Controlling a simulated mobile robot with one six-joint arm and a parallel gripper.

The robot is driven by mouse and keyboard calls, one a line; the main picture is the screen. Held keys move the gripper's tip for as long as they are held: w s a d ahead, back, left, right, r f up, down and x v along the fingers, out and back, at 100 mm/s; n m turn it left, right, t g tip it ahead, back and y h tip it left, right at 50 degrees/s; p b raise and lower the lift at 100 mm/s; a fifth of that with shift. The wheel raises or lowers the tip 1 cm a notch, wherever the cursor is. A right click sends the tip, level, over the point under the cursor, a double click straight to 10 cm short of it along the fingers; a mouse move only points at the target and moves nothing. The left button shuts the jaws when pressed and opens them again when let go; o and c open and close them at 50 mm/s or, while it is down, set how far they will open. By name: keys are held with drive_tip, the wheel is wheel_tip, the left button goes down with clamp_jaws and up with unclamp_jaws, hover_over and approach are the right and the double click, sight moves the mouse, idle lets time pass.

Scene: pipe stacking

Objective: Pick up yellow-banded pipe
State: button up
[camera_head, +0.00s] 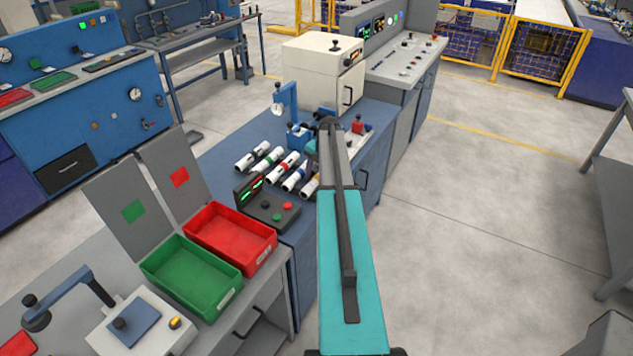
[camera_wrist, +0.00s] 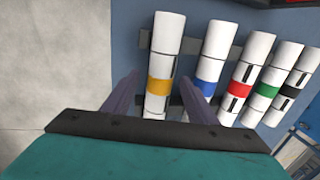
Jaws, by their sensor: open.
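The yellow-banded pipe (camera_wrist: 160,87) is white with a yellow band, and in the wrist view it lies lengthwise between the two fingers of my gripper (camera_wrist: 160,90). The fingers are open, one on each side of the pipe, and a gap shows beside it. I cannot tell how far the fingers reach down around it. In the head view the pipe (camera_head: 310,186) is largely hidden by my arm, at the near right end of the pipe row. My gripper's fingers are hidden in the head view.
In the wrist view, blue-banded (camera_wrist: 207,85), red-banded (camera_wrist: 240,88), green-banded (camera_wrist: 266,91) and black-banded (camera_wrist: 288,92) pipes lie to the right on grey rests. In the head view, a button box (camera_head: 268,212), red bin (camera_head: 231,238) and green bin (camera_head: 192,275) stand nearer.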

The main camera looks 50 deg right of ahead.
sight(315, 177)
drive_tip(key=c, duration=1.2)
drive_tip(key=shift+r, duration=0.2)
drive_tip(key=shift+r+b, duration=1.15)
drive_tip(key=shift+r, duration=0.25)
drive_tip(key=s+d+b, duration=0.1)
drive_tip(key=s, duration=0.4)
drive_tip(key=s+d+r+b, duration=0.1)
drive_tip(key=s+b, duration=0.1)
drive_tip(key=s, duration=0.3)
drive_tip(key=s+d+r+b, duration=0.1)
drive_tip(key=s+b, duration=0.1)
drive_tip(key=s, duration=0.3)
drive_tip(key=shift+s, duration=0.4)
